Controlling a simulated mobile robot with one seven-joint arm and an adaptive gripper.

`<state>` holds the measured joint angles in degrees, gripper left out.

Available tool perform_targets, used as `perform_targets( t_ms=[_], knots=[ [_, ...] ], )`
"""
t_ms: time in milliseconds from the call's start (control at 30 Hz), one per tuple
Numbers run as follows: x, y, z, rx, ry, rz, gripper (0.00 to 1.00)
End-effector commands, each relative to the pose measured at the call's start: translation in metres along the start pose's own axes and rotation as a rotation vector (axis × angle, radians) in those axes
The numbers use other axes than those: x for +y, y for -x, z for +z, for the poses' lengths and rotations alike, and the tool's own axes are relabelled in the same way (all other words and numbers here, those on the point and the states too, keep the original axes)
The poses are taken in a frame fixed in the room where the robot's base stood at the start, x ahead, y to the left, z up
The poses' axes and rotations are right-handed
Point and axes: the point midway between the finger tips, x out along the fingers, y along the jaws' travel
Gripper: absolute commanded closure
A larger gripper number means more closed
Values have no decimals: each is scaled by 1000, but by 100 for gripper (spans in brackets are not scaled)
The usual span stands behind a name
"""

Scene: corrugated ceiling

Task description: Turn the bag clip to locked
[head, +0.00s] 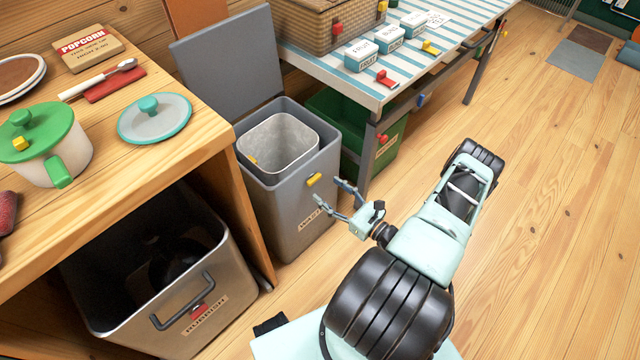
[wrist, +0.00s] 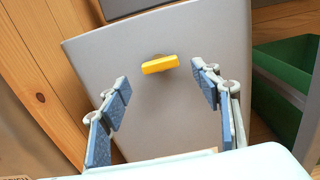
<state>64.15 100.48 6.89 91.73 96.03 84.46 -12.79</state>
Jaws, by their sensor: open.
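A small yellow turning piece (head: 314,180), which I take to be the bag clip, sits on the front of the grey bin (head: 300,220). In the wrist view the yellow piece (wrist: 160,64) lies nearly level, its right end slightly higher, on the grey bin face (wrist: 165,110). My gripper (head: 328,191) is open and empty. Its fingertips point at the bin front. In the wrist view my gripper (wrist: 160,76) has one blue-padded finger to each side of the yellow piece, with clear gaps; neither finger touches it. No lock marking is legible.
The grey bin has its lid (head: 225,65) raised and a light liner bucket (head: 275,145) inside. A metal bin (head: 185,290) stands under the wooden counter (head: 205,140) at left. A green bin (head: 385,155) stands under the striped table (head: 400,80). Open floor (head: 540,200) lies to the right.

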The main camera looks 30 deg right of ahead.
Motion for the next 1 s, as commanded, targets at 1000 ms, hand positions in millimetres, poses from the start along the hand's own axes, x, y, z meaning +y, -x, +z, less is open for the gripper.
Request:
perform_targets(
  t_ms=[1000],
  knots=[
    [0,-46,0,1,2,2,81]
  ],
)
